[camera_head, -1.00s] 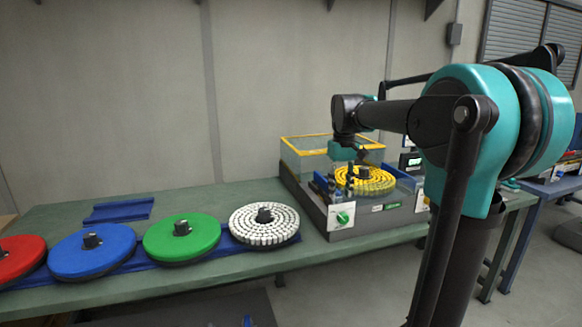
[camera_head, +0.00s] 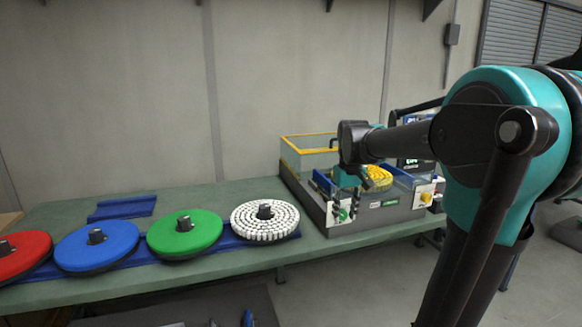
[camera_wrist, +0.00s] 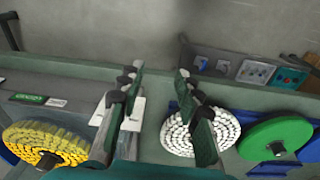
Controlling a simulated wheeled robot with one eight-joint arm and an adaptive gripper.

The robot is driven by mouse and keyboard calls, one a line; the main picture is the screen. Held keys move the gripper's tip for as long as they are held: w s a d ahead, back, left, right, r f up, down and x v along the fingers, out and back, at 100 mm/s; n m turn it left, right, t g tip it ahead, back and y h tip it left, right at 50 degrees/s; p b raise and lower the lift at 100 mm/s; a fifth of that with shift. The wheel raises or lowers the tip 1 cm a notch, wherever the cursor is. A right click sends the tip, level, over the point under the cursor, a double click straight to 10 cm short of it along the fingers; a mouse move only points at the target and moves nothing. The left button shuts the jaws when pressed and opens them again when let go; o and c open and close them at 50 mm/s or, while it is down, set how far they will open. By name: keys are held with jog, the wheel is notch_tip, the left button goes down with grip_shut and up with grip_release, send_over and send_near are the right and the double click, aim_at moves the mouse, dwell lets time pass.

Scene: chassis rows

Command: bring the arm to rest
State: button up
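My gripper (camera_head: 345,209) hangs in front of the glass-walled machine (camera_head: 376,220) at the right end of the bench in the head view. In the wrist view my gripper (camera_wrist: 160,72) has its two fingers spread wide with nothing between them. A yellow segmented disc (camera_head: 378,177) lies inside the machine, partly hidden behind my gripper. It also shows at the lower left of the wrist view (camera_wrist: 72,141). My arm bends across the right side of the head view, its teal elbow close to the camera.
A green bench (camera_head: 150,284) carries a white segmented disc (camera_head: 250,222), a green disc (camera_head: 190,236), a blue disc (camera_head: 85,250) and a red disc (camera_head: 25,262) on blue rails. An empty blue rail (camera_head: 122,208) lies behind them. Grey floor (camera_head: 350,285) is open in front.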

jog(key=s+d+f+m+t, duration=0.2)
jog(key=s+d+f+t, duration=0.1)
jog(key=s+f, duration=1.5)
jog(key=shift+f+m, duration=0.4)
jog(key=shift+f, duration=0.3)
jog(key=shift+s+a, duration=0.1)
dwell(0.3)
